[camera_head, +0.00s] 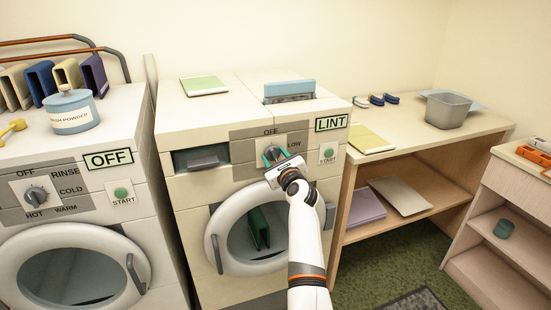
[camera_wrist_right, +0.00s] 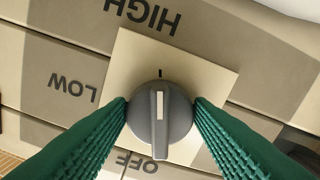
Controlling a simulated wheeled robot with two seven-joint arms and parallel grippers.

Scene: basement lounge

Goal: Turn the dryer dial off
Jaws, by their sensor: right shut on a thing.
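The dryer (camera_head: 226,115) is the middle white machine with a LINT display. Its grey dial (camera_head: 272,153) sits on a pale square plate, with OFF above and LOW to the right. My right gripper (camera_head: 277,158) reaches up to the dial from below. In the right wrist view, its green ribbed fingers (camera_wrist_right: 160,108) are shut on both sides of the dial (camera_wrist_right: 160,128). The dial's white stripe runs up and down in that view, with OFF at the bottom, LOW at left and HIGH at top. My left gripper is not in view.
A green-centred START button (camera_head: 327,155) is right of the dial. The dryer's round door (camera_head: 213,245) is below, beside my right arm. A washer (camera_head: 70,180) showing OFF stands at left. A wooden shelf table (camera_head: 415,140) with a grey bin (camera_head: 447,110) stands at right.

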